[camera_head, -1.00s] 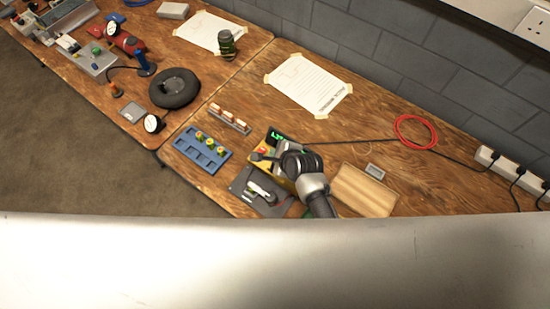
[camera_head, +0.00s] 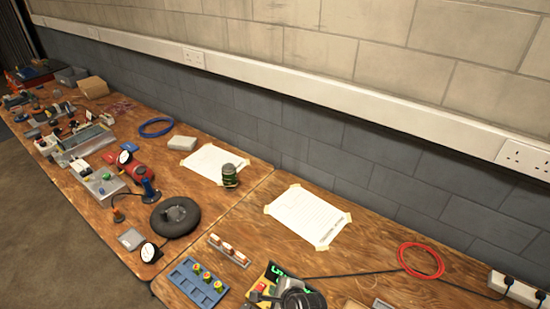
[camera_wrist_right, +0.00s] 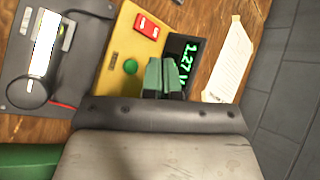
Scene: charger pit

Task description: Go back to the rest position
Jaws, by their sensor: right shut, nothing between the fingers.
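My right gripper (camera_head: 298,300) shows at the bottom edge of the head view, mostly cut off, beside and partly over the yellow charger (camera_head: 259,288). In the right wrist view, its green-tipped fingers (camera_wrist_right: 164,74) are shut together with nothing between them. They appear in front of the yellow charger (camera_wrist_right: 118,62), which has a red switch (camera_wrist_right: 147,26), a green button (camera_wrist_right: 130,66) and a lit green display (camera_wrist_right: 184,58). I cannot tell whether the fingers touch the charger. My left gripper is in neither view.
A blue tray (camera_head: 183,290) with several colored cells stands left of the charger. A grey holder (camera_wrist_right: 22,75) lies beside the charger. A taped paper (camera_head: 305,217), a red cable loop (camera_head: 421,247) and a black tire (camera_head: 174,231) are on the benches. A wall stands behind.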

